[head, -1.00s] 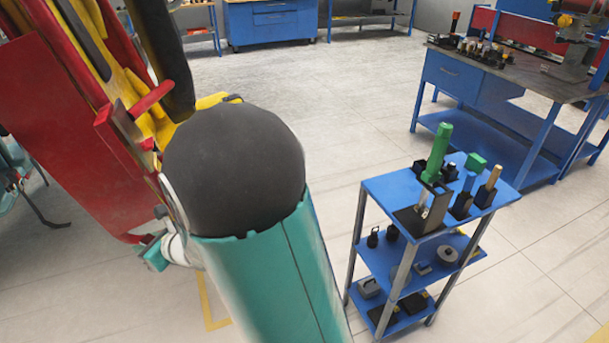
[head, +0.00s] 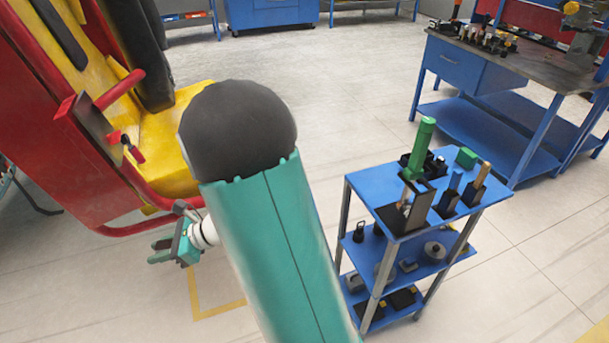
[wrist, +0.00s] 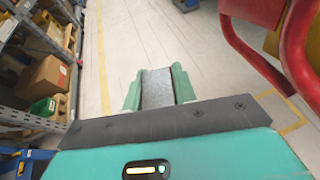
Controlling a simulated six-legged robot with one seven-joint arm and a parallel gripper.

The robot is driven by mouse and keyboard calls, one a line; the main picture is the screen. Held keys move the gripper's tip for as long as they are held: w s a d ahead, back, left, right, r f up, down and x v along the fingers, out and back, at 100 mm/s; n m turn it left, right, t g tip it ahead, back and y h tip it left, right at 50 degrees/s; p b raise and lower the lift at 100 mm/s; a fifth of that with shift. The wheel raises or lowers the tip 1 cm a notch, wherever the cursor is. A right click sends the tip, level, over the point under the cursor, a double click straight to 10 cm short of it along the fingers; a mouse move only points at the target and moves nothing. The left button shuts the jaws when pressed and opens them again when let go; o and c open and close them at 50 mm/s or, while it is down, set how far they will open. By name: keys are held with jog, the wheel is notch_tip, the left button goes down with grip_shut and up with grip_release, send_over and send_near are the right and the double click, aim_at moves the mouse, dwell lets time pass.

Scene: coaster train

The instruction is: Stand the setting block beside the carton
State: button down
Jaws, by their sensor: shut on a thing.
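My gripper (wrist: 157,84) is shut on a grey, speckled block, the setting block (wrist: 157,90), held between its two teal fingers in the wrist view. In the head view my gripper (head: 165,252) hangs beyond the teal arm link, above the pale floor; the block cannot be made out there. A brown cardboard carton (wrist: 43,83) sits on a grey shelf at the left of the wrist view, apart from the gripper. The carton is not seen in the head view.
A red and yellow coaster car (head: 60,160) stands close at left of the head view. A blue tool cart (head: 385,185) stands to the right, with a blue workbench (head: 480,70) behind. The wrist view shows a grey shelf rack (wrist: 60,125) with a green item. Open floor lies between.

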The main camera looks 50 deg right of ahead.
jog(key=s+d+f+n+g+h, duration=0.3)
jog(key=s+d+n+g+h, duration=0.1)
jog(key=s+d+n+g, duration=0.7)
jog(key=s+d+f+n+g+h, duration=0.4)
jog(key=s+d+n+g, duration=0.5)
jog(key=s+n+g, duration=0.3)
jog(key=s+d+r+n+t+h, duration=0.1)
jog(key=d+r+n+t+h, duration=0.1)
jog(key=d+n+h, duration=0.4)
jog(key=s+d+r+n+t+h, duration=0.1)
jog(key=s+d+r+n+h, duration=0.15)
jog(key=d+n+h, duration=0.4)
jog(key=w+d+r+n+t+h, duration=0.4)
jog(key=d+r+n+t, duration=0.5)
jog(key=d, duration=0.5)
jog(key=m, duration=0.1)
send_over(370, 185)
jog(key=shift+t+y, duration=0.25)
jog(key=shift+t, duration=0.15)
jog(key=f, duration=0.8)
jog(key=shift+s+a+f, duration=0.1)
jog(key=shift+a+f, duration=0.2)
jog(key=shift+a, duration=0.05)
jog(key=shift+d+f, duration=0.3)
jog(key=shift+f, duration=0.1)
notch_tip(370, 185, down, 3)
jog(key=shift+d+f, duration=0.15)
jog(key=shift+f, duration=0.05)
